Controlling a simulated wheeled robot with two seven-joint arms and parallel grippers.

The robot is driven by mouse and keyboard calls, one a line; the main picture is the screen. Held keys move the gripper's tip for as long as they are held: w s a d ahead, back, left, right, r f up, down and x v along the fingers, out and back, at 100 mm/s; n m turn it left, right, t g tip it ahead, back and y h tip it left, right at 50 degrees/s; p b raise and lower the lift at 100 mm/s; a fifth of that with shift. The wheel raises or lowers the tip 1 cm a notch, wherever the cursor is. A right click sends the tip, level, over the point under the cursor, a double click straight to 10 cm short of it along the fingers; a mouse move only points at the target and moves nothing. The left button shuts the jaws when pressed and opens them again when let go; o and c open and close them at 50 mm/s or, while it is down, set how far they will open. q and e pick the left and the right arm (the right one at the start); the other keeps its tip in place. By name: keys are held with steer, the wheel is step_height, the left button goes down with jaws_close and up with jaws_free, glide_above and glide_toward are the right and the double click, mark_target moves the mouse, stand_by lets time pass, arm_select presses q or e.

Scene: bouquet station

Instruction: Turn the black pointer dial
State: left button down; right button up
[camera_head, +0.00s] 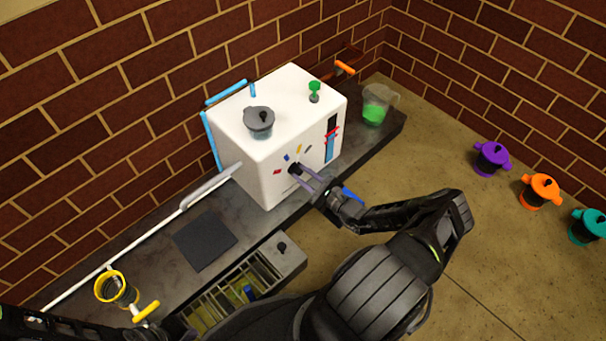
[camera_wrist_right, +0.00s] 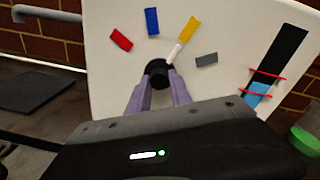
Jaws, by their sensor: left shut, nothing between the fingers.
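The black pointer dial (camera_head: 294,169) is on the front face of a white box-shaped machine (camera_head: 262,166). In the right wrist view the dial (camera_wrist_right: 158,73) has a pale pointer aimed up and right at a yellow mark (camera_wrist_right: 188,31). Red (camera_wrist_right: 121,39), blue (camera_wrist_right: 152,21) and grey (camera_wrist_right: 207,59) marks sit around it. My right gripper (camera_head: 302,177) faces the panel, with its purple-grey fingers on both sides of the dial, closed on it. My left gripper (camera_head: 150,333) is low at the left by the counter edge, shut and empty, mostly cut off by the frame.
A grey-lidded pot (camera_head: 259,122) and green knob (camera_head: 314,91) are on top of the machine. A jug with green liquid (camera_head: 376,103) stands right of it. A black mat (camera_head: 205,241), yellow-rimmed cup (camera_head: 112,287) and open rack drawer (camera_head: 232,292) lie left. Purple (camera_head: 491,158), orange (camera_head: 540,191) and teal (camera_head: 587,227) pots stand right.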

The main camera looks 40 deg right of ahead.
steer(key=o, duration=0.4)
steer(key=shift+o, duration=0.2)
steer(key=s+p, duration=0.2)
steer(key=s, duration=0.5)
steer(key=shift+s+d, duration=0.35)
steer(key=shift+d, duration=0.1)
steer(key=shift+r, duration=0.1)
